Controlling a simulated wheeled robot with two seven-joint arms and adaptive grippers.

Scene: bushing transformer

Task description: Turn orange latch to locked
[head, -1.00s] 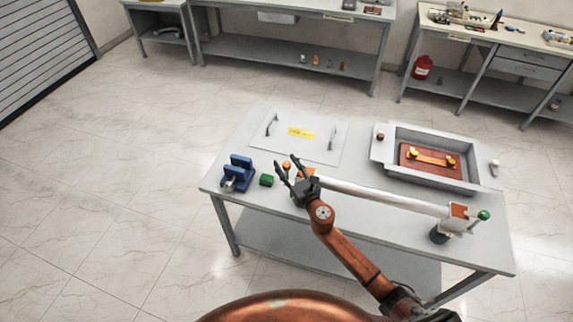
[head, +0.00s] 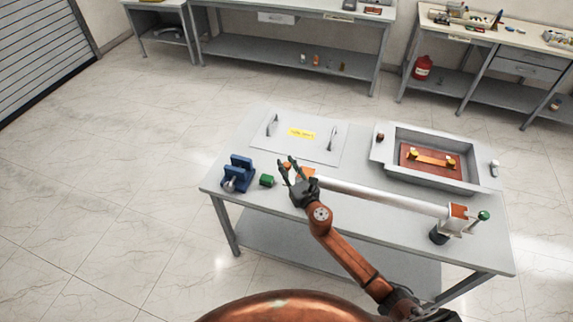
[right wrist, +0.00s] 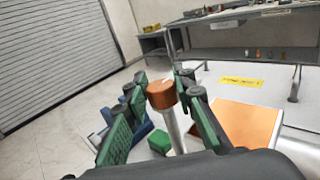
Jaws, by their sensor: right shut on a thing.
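The orange latch (right wrist: 162,95) is a round orange knob on a pale shaft, between my fingers in the right wrist view. In the head view its small orange top (head: 287,166) shows just by my fingertips, partly hidden. My right gripper (head: 286,166) is at the left end of a long white tube (head: 380,197), shut on the latch. Its green-padded fingers stand on both sides of the knob and shaft in the right wrist view (right wrist: 160,112). An orange block (right wrist: 248,125) sits right of the fingers. My left gripper is not in view.
A blue vise (head: 237,173) and a green block (head: 267,180) stand left of my gripper. Behind is a white panel (head: 300,146) with two handles. A grey open tank (head: 400,183) is at the right. A green-knobbed lever (head: 484,215) is at the tube's right end.

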